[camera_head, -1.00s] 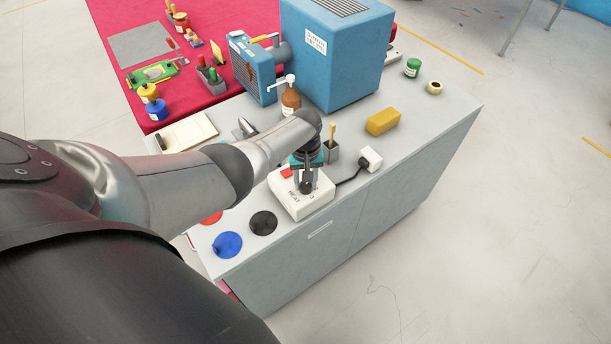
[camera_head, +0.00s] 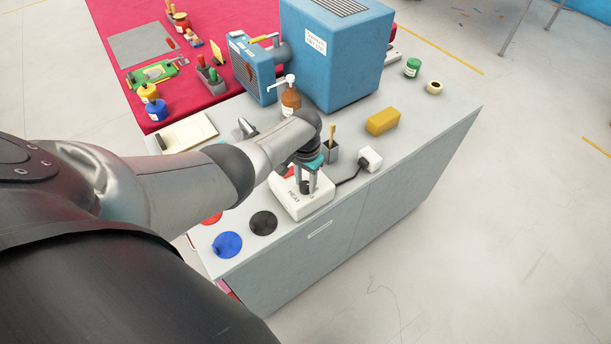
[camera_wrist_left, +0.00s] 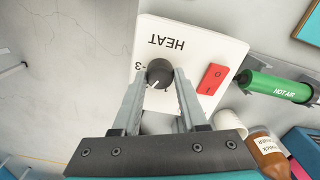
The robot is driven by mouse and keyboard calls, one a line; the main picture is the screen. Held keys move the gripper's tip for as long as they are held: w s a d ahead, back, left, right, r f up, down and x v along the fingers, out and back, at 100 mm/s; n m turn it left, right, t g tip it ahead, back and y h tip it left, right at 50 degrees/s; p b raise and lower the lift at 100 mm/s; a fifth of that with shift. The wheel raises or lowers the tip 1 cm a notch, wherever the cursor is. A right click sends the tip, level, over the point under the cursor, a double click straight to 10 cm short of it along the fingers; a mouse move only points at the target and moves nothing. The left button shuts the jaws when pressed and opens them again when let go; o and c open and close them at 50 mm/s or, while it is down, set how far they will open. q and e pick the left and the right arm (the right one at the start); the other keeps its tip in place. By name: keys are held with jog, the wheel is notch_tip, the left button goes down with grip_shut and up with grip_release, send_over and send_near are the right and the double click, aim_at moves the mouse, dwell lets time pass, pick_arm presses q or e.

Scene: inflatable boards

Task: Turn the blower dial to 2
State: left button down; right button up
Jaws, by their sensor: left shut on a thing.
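The white blower box marked HEAT (camera_head: 299,208) stands on the grey cabinet top. Its round black dial (camera_wrist_left: 159,73) shows in the left wrist view, with a white pointer line near its lower edge. A 3 is readable beside the dial; other marks are hidden behind the fingers. My left gripper (camera_wrist_left: 160,79) points down at the box and is shut on the dial, one finger on each side. In the head view, my left gripper (camera_head: 307,180) is over the box's top, covering much of the dial. My right gripper is out of view.
A red 0/1 switch (camera_wrist_left: 213,79) is beside the dial. A white plug block (camera_head: 370,158) and yellow block (camera_head: 383,121) stand to the right.

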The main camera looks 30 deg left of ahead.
aim_at(306, 185)
pick_arm(q)
jog(key=shift+m, duration=0.4)
jog(key=shift+c, duration=2.2)
grip_release()
jog(key=shift+r+p, duration=0.35)
jog(key=shift+r, duration=0.25)
notch_tip(306, 185, up, 14)
jog(key=p, duration=0.3)
jog(key=shift+p, duration=0.35)
